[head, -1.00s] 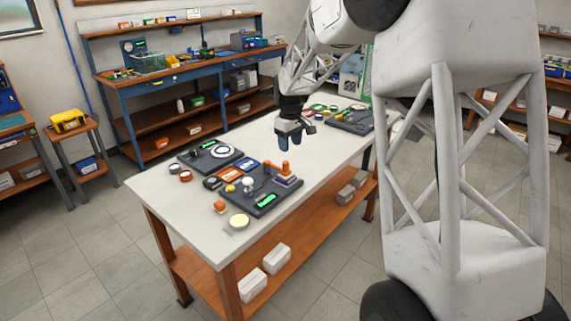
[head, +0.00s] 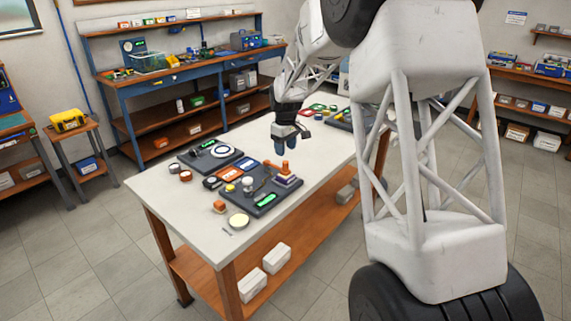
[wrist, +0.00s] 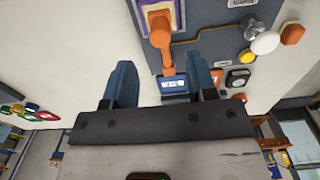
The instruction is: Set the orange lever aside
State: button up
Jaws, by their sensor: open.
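The orange lever (head: 284,169) stands at the back edge of a dark board (head: 262,207) on the white table. In the wrist view the lever (wrist: 161,30) shows at top centre, its arm reaching down toward the gap between my fingers. My gripper (head: 285,142) is above the table, behind and higher than the lever. Its two blue fingers (wrist: 160,66) are apart with nothing between them, and they do not appear to touch the lever.
A second dark board with a white dial (head: 221,152) lies to the left. Loose parts, including a pale yellow disc (head: 239,220), lie at the front.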

aim_at(286, 162)
jog(key=shift+f, duration=3.4)
grip_shut()
